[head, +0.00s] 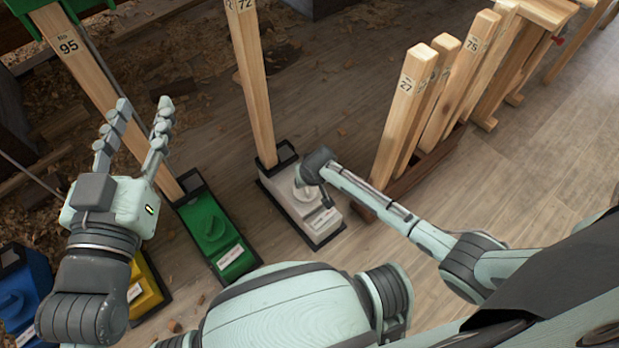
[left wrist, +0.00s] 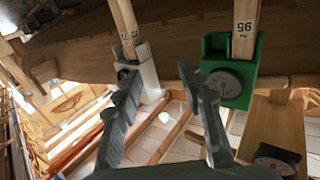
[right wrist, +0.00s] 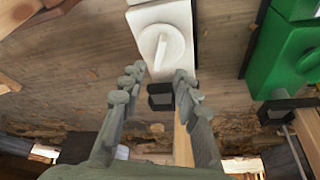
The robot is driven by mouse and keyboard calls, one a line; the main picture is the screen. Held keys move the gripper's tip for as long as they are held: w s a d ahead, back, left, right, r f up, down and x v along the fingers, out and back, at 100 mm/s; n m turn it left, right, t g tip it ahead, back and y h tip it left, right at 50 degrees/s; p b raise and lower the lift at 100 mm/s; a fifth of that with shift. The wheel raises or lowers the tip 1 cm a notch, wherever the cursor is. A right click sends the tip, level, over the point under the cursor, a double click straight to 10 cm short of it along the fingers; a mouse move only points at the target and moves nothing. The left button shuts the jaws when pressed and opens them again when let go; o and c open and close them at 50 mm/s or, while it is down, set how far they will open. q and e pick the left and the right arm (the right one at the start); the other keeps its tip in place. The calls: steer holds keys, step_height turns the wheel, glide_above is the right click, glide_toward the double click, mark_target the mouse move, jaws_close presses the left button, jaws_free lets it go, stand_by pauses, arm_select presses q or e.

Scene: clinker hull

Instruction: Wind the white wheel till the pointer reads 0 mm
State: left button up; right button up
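The white wheel (head: 303,192), a round knob with a raised bar, sits on top of a white box (head: 321,222) at the foot of post 72 (head: 249,80). In the right wrist view the wheel (right wrist: 162,50) lies just beyond the fingertips of my right gripper (right wrist: 158,82), which is open and empty. My left gripper (head: 143,106) is open and empty, raised near post 95 (head: 80,60). The left wrist view shows a white housing (left wrist: 149,72) on post 72, partly behind a finger; I cannot read its pointer.
Green (head: 210,225), yellow (head: 147,285) and blue (head: 20,290) boxes stand to the left. A rack of several numbered wooden posts (head: 400,120) stands close on the right. A green housing with a dial (left wrist: 224,84) is on post 95. Open floor lies at the right.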

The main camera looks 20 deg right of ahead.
steer(key=shift+v, duration=1.95)
